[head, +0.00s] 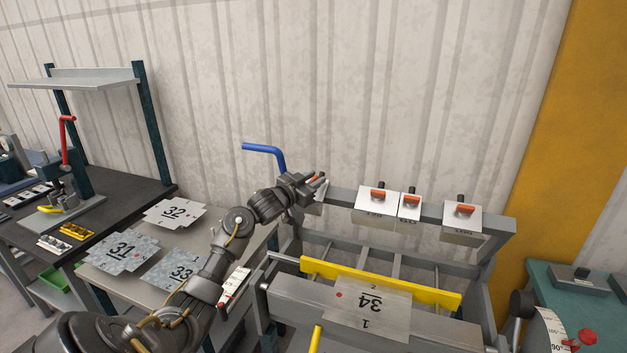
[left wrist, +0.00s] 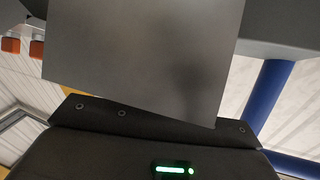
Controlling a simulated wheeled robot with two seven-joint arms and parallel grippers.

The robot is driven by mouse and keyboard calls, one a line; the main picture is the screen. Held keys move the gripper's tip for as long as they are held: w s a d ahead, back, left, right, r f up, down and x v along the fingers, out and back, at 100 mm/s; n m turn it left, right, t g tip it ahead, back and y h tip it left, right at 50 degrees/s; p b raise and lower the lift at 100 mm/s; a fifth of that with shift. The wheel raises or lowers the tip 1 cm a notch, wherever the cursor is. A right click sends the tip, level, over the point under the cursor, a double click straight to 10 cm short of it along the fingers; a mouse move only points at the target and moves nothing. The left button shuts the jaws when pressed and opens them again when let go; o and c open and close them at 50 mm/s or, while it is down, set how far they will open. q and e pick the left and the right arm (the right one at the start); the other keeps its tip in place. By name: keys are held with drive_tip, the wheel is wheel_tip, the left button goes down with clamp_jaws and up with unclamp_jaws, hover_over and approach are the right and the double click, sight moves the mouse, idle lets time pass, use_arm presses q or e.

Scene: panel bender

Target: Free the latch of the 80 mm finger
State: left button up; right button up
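My left gripper (head: 318,184) is at the left end of the bender's upper beam (head: 342,194), over a grey finger (head: 319,197) that it mostly hides. A bit of orange shows between its fingertips; whether they close on a latch I cannot tell. In the left wrist view a plain grey plate (left wrist: 150,60) fills the middle, close in front of the gripper body, and hides the fingertips. Three more fingers with orange latches stand along the beam: one left of centre (head: 368,207), a narrow one (head: 407,212) and one at right (head: 463,218). Their labels are too small to read surely. My right gripper is not in view.
A blue bent handle (head: 265,150) rises just left of the gripper. Sheet 34 (head: 372,302) lies on the bender's front, before a yellow bar (head: 430,292). Sheets 31 (head: 112,256), 32 (head: 160,213) and 33 (head: 165,268) lie on the left table. A teal bench (head: 565,310) stands at right.

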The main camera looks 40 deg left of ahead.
use_arm(q)
clamp_jaws()
drive_tip(key=n+y, duration=0.2)
drive_tip(key=shift+f+n+y, duration=0.1)
drive_tip(key=shift+n+y, duration=0.2)
drive_tip(key=shift+y, duration=0.1)
drive_tip(key=shift+n+g+y+b, duration=0.4)
drive_tip(key=shift+n+y+b, duration=0.25)
drive_tip(key=shift+n+y, duration=1.15)
drive_tip(key=shift+a, duration=0.15)
drive_tip(key=shift+o, duration=0.8)
unclamp_jaws()
